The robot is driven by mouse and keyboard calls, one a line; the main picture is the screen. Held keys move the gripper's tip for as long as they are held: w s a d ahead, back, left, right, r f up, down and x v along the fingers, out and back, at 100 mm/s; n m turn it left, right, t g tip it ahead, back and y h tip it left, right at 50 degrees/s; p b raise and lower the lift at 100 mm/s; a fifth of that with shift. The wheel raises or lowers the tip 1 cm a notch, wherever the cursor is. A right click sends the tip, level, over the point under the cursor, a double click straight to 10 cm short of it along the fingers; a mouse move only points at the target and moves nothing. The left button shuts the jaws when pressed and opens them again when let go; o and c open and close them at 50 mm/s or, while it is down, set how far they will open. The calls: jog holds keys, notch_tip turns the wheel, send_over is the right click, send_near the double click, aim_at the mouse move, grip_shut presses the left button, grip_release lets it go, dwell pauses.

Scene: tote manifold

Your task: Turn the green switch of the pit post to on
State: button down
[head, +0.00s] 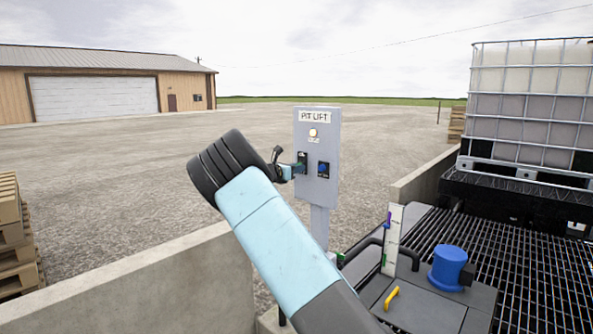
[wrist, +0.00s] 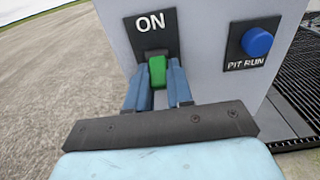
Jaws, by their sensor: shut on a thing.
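The pit post is a grey box (head: 331,150) on a pole, with a "PIT LIFT" label and a round light near its top. In the wrist view, the green switch (wrist: 157,71) sits under an "ON" label on a black plate (wrist: 152,32). My gripper (wrist: 157,78) is at the post with its two blue fingers shut on the green switch, one on each side. In the head view my gripper (head: 299,168) reaches the left part of the box's face, and the switch is mostly hidden there.
A blue button (wrist: 257,42) marked "PIT RUN" is right of the switch. A low concrete wall (head: 150,285) runs in front. A grating (head: 520,262), a blue cap (head: 449,266), a yellow handle (head: 391,298) and a caged tank (head: 530,105) are at right. Pallets (head: 14,240) stand at left.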

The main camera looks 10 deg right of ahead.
aim_at(299, 163)
notch_tip(299, 163, up, 2)
jog(key=g+y, duration=0.3)
jog(key=y, duration=0.1)
jog(key=shift+r, duration=0.1)
jog(key=shift+w+r+g+y, duration=0.1)
jog(key=shift+r+g+y, duration=0.2)
jog(key=shift+g+y, duration=0.5)
jog(key=shift+w+r+g+y, duration=0.1)
jog(key=shift+r+g+y, duration=0.3)
jog(key=shift+y, duration=0.7)
jog(key=c, duration=1.5)
grip_release()
jog(key=shift+o, duration=0.9)
jog(key=shift+f, duration=0.1)
jog(key=o, duration=0.3)
jog(key=shift+d, duration=0.1)
jog(key=shift+f, duration=0.15)
